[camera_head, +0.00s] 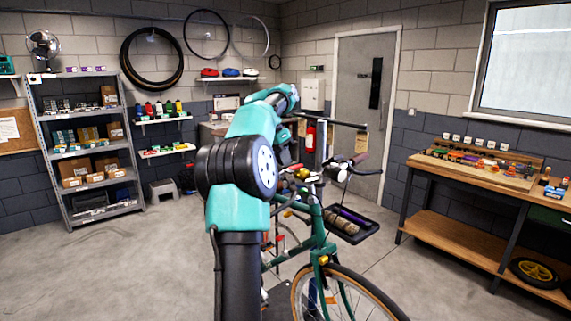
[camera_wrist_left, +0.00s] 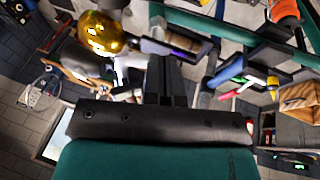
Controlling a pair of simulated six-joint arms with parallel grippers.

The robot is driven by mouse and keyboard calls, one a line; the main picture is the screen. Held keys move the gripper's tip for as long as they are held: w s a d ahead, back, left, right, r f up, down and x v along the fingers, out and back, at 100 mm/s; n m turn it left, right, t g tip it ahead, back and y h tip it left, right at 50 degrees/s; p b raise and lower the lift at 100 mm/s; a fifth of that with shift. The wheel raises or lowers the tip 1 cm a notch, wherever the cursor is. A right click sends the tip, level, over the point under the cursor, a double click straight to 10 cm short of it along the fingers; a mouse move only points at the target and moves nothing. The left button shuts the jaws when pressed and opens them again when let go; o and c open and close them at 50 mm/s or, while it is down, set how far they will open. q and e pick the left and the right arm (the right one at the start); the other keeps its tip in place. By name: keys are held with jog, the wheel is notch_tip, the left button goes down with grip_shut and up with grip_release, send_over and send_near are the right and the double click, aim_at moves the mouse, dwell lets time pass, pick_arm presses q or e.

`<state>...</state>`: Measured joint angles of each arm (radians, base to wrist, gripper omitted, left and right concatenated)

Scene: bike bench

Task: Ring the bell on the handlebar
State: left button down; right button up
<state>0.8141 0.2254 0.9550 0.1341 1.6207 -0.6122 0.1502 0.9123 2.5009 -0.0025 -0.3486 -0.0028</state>
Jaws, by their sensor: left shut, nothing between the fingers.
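A round, shiny gold bell (camera_wrist_left: 101,33) shows large at the upper left of the left wrist view. In the head view a small gold dome, likely the same bell (camera_head: 302,173), sits on the handlebar beside my arm. The green bicycle (camera_head: 318,243) stands upright, with a dark handlebar grip (camera_head: 359,158) to the right. My left gripper (camera_wrist_left: 172,62) is shut and empty, its black fingers a little right of the bell and apart from it in the picture. The depth between them is unclear. In the head view my arm hides much of the handlebar's left side. My right gripper is not in view.
A dark tray (camera_head: 350,224) with rolled items is beside the bicycle. A grey shelf (camera_head: 92,150) with boxes stands at the left. The floor between the bicycle and workbench is clear.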

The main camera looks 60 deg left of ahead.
pick_arm(q)
jog(key=shift+v, duration=2.95)
